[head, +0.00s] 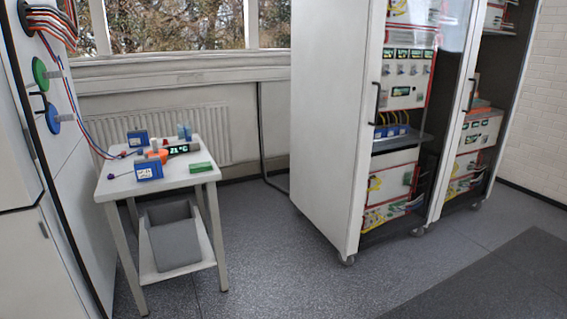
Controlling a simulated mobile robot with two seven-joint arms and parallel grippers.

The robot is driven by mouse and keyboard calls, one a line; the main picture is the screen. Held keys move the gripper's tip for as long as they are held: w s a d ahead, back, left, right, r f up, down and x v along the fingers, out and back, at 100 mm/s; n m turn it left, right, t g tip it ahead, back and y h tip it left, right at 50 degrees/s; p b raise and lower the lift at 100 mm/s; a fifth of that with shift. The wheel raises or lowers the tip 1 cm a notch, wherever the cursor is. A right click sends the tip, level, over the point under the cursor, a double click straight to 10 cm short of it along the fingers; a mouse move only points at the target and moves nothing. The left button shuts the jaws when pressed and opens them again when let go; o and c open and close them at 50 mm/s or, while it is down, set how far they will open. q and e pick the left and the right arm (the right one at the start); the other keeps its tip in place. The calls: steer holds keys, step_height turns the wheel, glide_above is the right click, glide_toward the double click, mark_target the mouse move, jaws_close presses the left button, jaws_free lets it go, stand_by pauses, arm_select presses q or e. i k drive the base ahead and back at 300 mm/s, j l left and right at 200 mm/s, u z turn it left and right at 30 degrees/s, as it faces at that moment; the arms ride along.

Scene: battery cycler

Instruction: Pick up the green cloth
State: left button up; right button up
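A small flat green piece (201,167), which looks like the folded green cloth, lies on the white table (121,187) near its front right corner. It is too small to make out its texture. Neither of my grippers shows in the head view.
Two blue-and-white boxes (148,169), an orange item (157,155) and a dark display (184,148) share the tabletop. A grey bin (173,245) sits on the lower shelf. A wheeled cabinet (325,125) stands right. Grey floor (265,270) between is clear.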

mark_target(198, 168)
steer(key=i+l, duration=0.1)
steer(key=i, duration=0.45)
steer(key=i+l+u, duration=0.1)
steer(key=i, duration=0.45)
steer(key=i+l+u, duration=0.1)
steer(key=i+u, duration=0.35)
steer(key=i+l+u, duration=0.2)
steer(key=u, duration=0.25)
steer(key=i+l+u, duration=0.25)
steer(key=u, duration=0.2)
steer(key=i+l+u, duration=0.2)
steer(key=l+u, duration=0.25)
steer(key=i+l+u, duration=0.1)
steer(key=l+u, duration=0.35)
